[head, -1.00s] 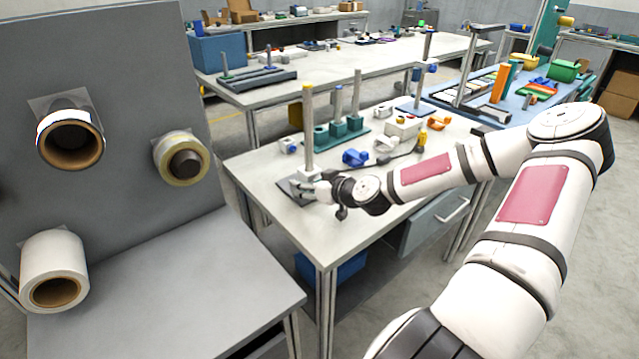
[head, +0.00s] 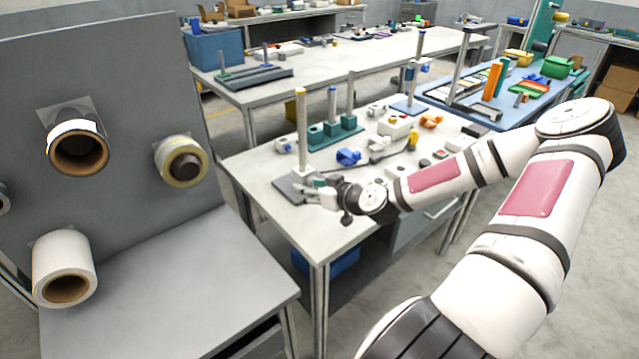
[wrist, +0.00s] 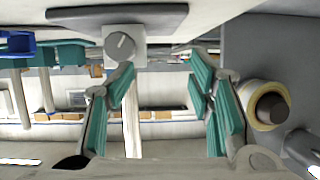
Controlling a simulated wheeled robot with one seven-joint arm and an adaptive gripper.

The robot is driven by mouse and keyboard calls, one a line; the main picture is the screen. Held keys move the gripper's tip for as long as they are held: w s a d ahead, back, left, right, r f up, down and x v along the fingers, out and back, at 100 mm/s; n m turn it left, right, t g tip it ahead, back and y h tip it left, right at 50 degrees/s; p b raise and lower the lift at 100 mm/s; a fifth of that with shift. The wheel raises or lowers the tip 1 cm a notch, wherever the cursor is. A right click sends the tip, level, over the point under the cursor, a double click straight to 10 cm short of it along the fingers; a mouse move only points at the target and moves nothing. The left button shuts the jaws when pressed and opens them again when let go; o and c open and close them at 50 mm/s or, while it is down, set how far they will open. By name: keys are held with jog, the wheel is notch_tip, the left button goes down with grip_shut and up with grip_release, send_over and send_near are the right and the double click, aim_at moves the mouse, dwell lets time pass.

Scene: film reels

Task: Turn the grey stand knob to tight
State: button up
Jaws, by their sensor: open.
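The grey knob (wrist: 120,45) sits on the face of a pale block at the foot of the stand, with a light line across it. It is upper left of centre in the wrist view, where the table appears at the top. The stand's pale post (head: 302,128) rises from a dark base plate (head: 286,190) near the table's front left corner in the head view. My gripper (wrist: 165,72) is open and empty, its teal fingers spread. The knob shows beyond and above the left finger, apart from it. In the head view my gripper (head: 320,188) is beside the stand and the knob cannot be made out.
A teal stand (head: 338,130) with posts is behind. Blue, orange and white parts, including a blue piece (head: 348,157), lie farther right on the table. A grey panel (head: 110,60) with film and tape rolls (head: 181,162) stands at the left.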

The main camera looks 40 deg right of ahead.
jog(key=a+p+v, duration=0.1)
jog(key=p+v, duration=0.4)
jog(key=v, duration=0.3)
jog(key=shift+a, duration=0.4)
jog(key=shift+s+p, duration=0.15)
jog(key=shift+p, duration=0.35)
dwell(0.4)
jog(key=v, duration=0.7)
jog(key=shift+s, duration=0.2)
